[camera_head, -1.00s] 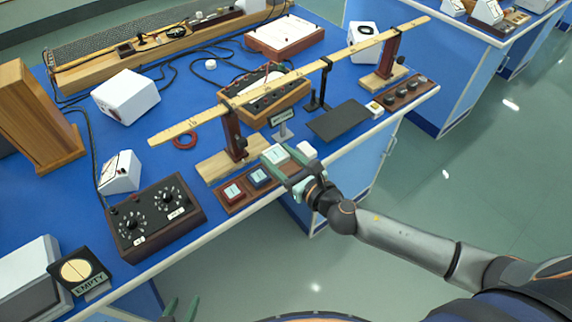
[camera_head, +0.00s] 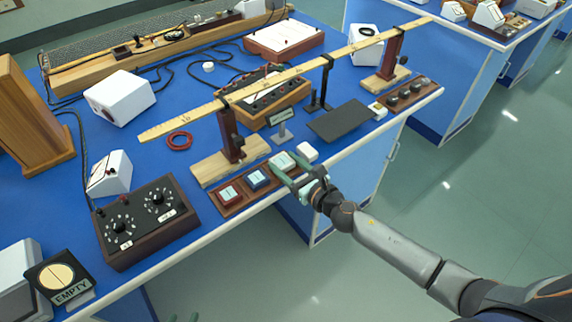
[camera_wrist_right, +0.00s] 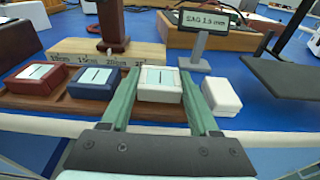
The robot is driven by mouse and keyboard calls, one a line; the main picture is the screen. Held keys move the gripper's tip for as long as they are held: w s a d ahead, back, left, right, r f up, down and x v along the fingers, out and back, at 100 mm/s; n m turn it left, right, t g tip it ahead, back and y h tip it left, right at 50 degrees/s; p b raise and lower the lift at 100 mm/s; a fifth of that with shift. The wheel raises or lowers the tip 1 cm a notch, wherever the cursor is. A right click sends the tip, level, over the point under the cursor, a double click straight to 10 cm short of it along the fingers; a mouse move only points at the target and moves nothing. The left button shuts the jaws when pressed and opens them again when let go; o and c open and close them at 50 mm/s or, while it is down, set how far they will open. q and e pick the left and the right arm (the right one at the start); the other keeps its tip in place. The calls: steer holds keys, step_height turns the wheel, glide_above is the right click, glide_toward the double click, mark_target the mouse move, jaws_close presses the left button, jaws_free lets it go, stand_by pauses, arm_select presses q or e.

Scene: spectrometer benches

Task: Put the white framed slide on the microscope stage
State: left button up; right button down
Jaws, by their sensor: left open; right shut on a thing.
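The white framed slide (camera_head: 282,161) is between the fingers of my right gripper (camera_head: 298,182), which is shut on it. In the right wrist view the slide (camera_wrist_right: 160,83) shows between the two green fingers (camera_wrist_right: 158,105), in line with the red (camera_wrist_right: 38,77) and blue (camera_wrist_right: 95,82) framed slides at the wooden rack (camera_wrist_right: 25,103). I cannot tell whether its underside touches the rack. I cannot clearly identify a microscope stage.
A small white block (camera_head: 307,152) sits just right of the slide. A wooden ruler on posts (camera_head: 300,68) spans the bench behind. A small display (camera_head: 282,120), a dark plate (camera_head: 340,122) and a dial box (camera_head: 148,222) stand near. An EMPTY sign (camera_head: 72,292) is at lower left.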

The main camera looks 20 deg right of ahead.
steer(key=shift+f, duration=0.2)
steer(key=c, duration=0.6)
jaws_free()
steer(key=shift+f, duration=0.1)
steer(key=o, duration=0.5)
